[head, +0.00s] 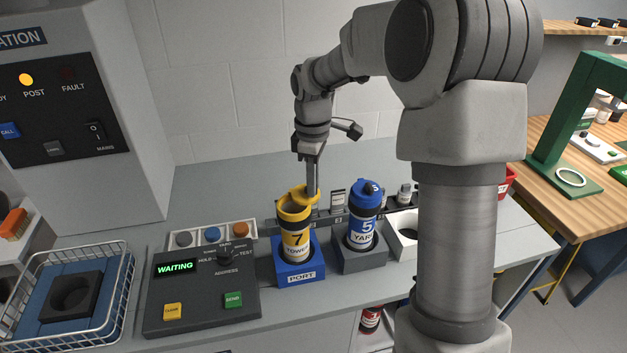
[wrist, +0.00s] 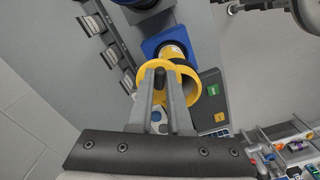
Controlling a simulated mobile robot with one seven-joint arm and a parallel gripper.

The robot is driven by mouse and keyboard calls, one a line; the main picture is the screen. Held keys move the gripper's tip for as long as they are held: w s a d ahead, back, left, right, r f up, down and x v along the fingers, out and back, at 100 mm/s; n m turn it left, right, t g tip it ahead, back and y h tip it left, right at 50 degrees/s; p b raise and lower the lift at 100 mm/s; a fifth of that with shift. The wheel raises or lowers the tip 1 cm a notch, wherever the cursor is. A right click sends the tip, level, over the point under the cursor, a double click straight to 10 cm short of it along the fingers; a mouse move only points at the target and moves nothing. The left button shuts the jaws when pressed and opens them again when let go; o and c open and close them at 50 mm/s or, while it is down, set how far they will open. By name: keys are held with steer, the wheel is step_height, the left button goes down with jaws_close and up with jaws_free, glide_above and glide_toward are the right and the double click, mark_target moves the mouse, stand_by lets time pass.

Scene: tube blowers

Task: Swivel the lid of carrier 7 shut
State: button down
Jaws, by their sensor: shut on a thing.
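Carrier 7 (head: 296,240) is a yellow tube with a "7" and a "TOWER" label. It stands upright in the blue holder marked PORT (head: 293,277). Its yellow lid (head: 304,194) sits at the top, turned aside toward the back right. In the wrist view the lid (wrist: 146,70) lies beside the carrier's mouth (wrist: 187,89), which shows partly uncovered. My gripper (head: 314,190) reaches down from above onto the lid. In the wrist view its fingers (wrist: 160,78) are shut on the lid's dark knob. The fingers hide part of the lid.
Blue carrier 5 (head: 364,212) stands in a grey holder close to the right. A control panel reading WAITING (head: 203,290) lies to the left, with a wire basket (head: 75,290) beyond it. A rack with labels (head: 333,217) runs behind.

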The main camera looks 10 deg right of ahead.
mark_target(306, 202)
steer(key=m, duration=0.1)
steer(key=s+a+m, duration=0.1)
steer(key=m, duration=0.1)
steer(key=shift+s+m, duration=0.2)
steer(key=shift+m, duration=0.1)
steer(key=m, duration=0.1)
steer(key=a+m, duration=0.1)
steer(key=shift+s+a+m+b, duration=0.1)
steer(key=shift+s+m+b, duration=0.2)
steer(key=shift+s, duration=0.05)
steer(key=m, duration=0.1)
steer(key=a+m, duration=0.1)
steer(key=m, duration=0.1)
steer(key=shift+s+a, duration=0.2)
steer(key=shift+s, duration=0.05)
steer(key=shift+a+m, duration=0.3)
steer(key=shift+m, duration=0.45)
steer(key=shift+a+m, duration=0.25)
steer(key=shift+m, duration=0.5)
steer(key=c, duration=0.8)
jaws_free()
steer(key=shift+s, duration=0.1)
steer(key=shift+c, duration=0.2)
steer(key=shift+r, duration=0.1)
